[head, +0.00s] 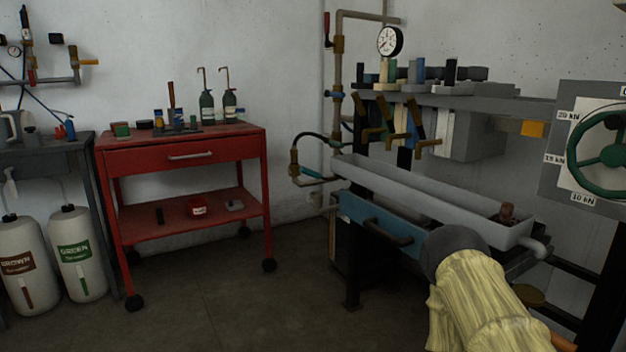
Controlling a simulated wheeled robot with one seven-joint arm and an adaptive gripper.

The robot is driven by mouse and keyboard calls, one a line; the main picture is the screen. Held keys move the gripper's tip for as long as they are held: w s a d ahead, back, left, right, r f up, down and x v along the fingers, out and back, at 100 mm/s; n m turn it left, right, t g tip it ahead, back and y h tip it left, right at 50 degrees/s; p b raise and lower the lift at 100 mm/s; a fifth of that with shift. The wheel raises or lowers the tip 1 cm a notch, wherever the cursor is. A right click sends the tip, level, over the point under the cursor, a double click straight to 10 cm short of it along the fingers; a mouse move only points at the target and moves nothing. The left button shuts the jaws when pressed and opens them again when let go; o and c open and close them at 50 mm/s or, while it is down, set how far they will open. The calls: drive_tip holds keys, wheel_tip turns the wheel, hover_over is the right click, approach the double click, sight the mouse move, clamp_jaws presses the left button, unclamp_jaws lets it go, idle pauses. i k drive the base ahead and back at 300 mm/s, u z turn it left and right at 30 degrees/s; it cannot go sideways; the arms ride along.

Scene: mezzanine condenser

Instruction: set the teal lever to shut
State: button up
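A small teal lever (312,173) shows low on the brass and pipe fittings left of the long grey trough. It looks nearly level and points to the right from the brass valve body (294,163). It is too small to tell its exact setting. My arm, in a pale yellow cover with a dark grey rounded part, comes in from the lower right in front of the bench. My gripper's fingers do not show. The visible part of my arm is well to the right of the lever and apart from it.
The grey trough (430,198) and blue drawer front (372,218) stand between my arm and the wall. A red-handled valve (327,28), blue handle (333,95) and gauge (390,41) sit above. A red cart (185,158) stands left; floor (250,305) before it is clear.

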sight(307, 171)
drive_tip(key=u, duration=0.5)
drive_tip(key=k, duration=0.6)
drive_tip(key=u, duration=1.15)
drive_tip(key=i, duration=1.3)
drive_tip(key=z, duration=0.5)
drive_tip(key=i, duration=0.95)
drive_tip(key=z, duration=0.9)
